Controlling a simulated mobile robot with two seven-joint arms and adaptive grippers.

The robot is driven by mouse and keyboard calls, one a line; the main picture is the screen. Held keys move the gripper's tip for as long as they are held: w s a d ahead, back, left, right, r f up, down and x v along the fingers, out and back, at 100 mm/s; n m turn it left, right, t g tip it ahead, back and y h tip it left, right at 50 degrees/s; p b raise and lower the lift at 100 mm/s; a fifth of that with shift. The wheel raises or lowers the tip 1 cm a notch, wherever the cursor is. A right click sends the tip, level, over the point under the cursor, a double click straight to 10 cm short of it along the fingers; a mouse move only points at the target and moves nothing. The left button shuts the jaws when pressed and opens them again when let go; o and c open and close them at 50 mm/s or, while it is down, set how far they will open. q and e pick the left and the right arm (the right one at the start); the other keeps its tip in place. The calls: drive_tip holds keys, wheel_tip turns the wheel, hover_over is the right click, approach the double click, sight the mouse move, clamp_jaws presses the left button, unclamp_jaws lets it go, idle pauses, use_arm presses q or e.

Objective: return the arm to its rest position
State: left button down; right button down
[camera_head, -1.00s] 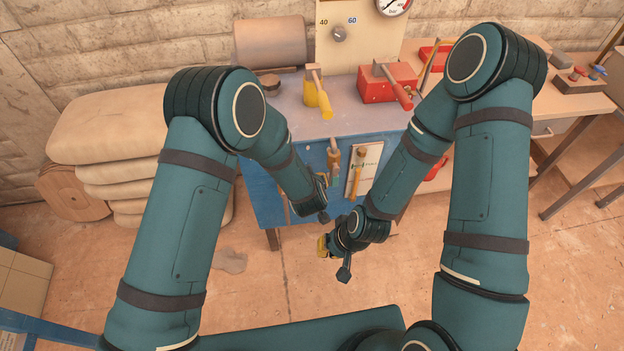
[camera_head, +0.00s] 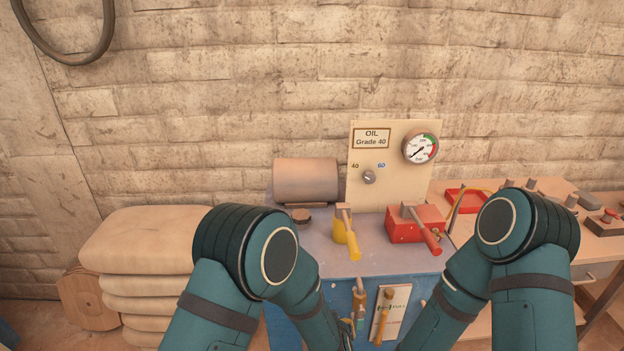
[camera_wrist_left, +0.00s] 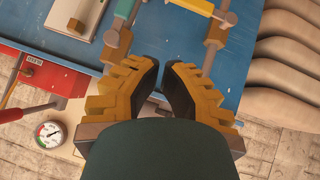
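My left arm (camera_head: 225,285) comes in from the lower left and reaches down in front of the blue cabinet. My left gripper (camera_wrist_left: 161,72) shows in the left wrist view with its yellow, stepped fingers apart. A gap lies between the dark fingertips and nothing is held in it. Behind the fingers is the blue front of the cabinet (camera_wrist_left: 235,50). My right arm (camera_head: 530,260) comes in from the lower right, bent at the elbow. Its gripper is below the head picture's edge.
On the cabinet top stand a yellow-handled lever (camera_head: 347,235) and a red block with a red handle (camera_head: 416,222). A panel with a gauge (camera_head: 420,149) and knob (camera_head: 369,177) rises behind. Stacked sacks (camera_head: 140,250) are left; a workbench (camera_head: 600,240) is right.

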use_arm(q)
drive_tip(key=s+a+f+g+h, duration=0.1)
drive_tip(key=s+a+f+g, duration=0.1)
drive_tip(key=s+a, duration=0.6)
drive_tip(key=s+a+f+g, duration=0.2)
drive_tip(key=s+a+g, duration=0.3)
drive_tip(key=s+a, duration=0.4)
drive_tip(key=shift+a+f+n+h, duration=0.3)
drive_tip(key=shift+a+n+h, duration=0.1)
drive_tip(key=shift+a, duration=0.55)
drive_tip(key=shift+w, duration=0.1)
